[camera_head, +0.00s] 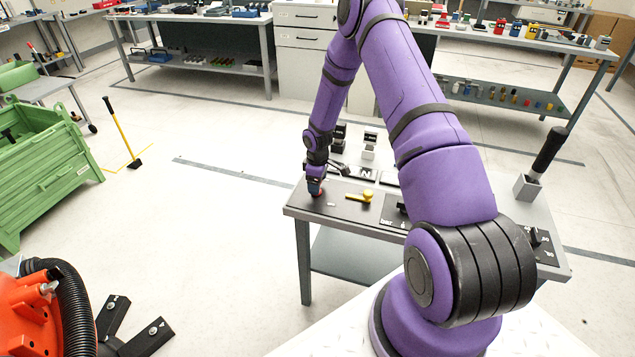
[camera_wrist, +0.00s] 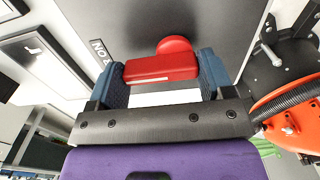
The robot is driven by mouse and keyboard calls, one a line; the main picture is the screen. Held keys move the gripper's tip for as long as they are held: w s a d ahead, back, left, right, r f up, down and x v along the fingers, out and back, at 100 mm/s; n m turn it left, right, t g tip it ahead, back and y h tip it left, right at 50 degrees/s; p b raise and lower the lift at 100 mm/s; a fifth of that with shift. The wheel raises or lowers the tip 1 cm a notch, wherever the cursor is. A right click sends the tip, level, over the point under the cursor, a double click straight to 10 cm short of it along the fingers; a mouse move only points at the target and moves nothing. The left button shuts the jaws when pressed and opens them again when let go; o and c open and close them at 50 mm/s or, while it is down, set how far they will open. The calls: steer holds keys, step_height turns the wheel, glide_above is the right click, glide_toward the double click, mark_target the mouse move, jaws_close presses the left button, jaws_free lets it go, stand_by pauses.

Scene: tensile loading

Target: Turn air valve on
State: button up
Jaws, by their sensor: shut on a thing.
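A red valve handle (camera_wrist: 160,69) with a round red hub (camera_wrist: 173,46) is on a dark panel in the wrist view. My gripper (camera_wrist: 164,72) has its two blue fingers on either side of the red handle and is shut on it. A label with the letters "NO" or "ON" (camera_wrist: 98,48) lies left of the handle. In the head view my gripper (camera_head: 315,187) is low over the left end of the small table (camera_head: 298,210), and the red part is mostly hidden by it. A yellow handle (camera_head: 362,196) lies to its right on the same panel.
Black and white blocks (camera_head: 340,135) stand behind on the table. A dark-handled tool (camera_head: 548,155) stands in a grey holder at the right. A green bin (camera_head: 45,165) and an orange machine (camera_head: 50,310) are at the left.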

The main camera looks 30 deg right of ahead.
steer(key=o, duration=0.9)
step_height(320, 180, up, 11)
steer(key=shift+f, duration=0.1)
stand_by(0.3)
steer(key=s+a+r+m+t+h, duration=0.1)
steer(key=s+a+r, duration=0.25)
steer(key=r, duration=0.65)
steer(key=s+a+r+m, duration=0.2)
steer(key=s+r, duration=0.2)
steer(key=r, duration=0.6)
steer(key=s+a+r+m+t+h, duration=0.1)
steer(key=s+a+r, duration=0.25)
steer(key=r, duration=0.75)
steer(key=s+a+r+m+t, duration=0.1)
steer(key=s+a+r, duration=0.1)
steer(key=s, duration=0.6)
steer(key=s+a+r+m+t+y, duration=0.1)
steer(key=s+r, duration=0.3)
steer(key=s, duration=0.5)
steer(key=s+a+r+m+t+y, duration=0.1)
steer(key=s+a+r, duration=0.2)
steer(key=s, duration=0.5)
steer(key=shift+s+a+r+m, duration=0.2)
steer(key=shift+a+r+m, duration=0.15)
steer(key=shift+r+m, duration=0.05)
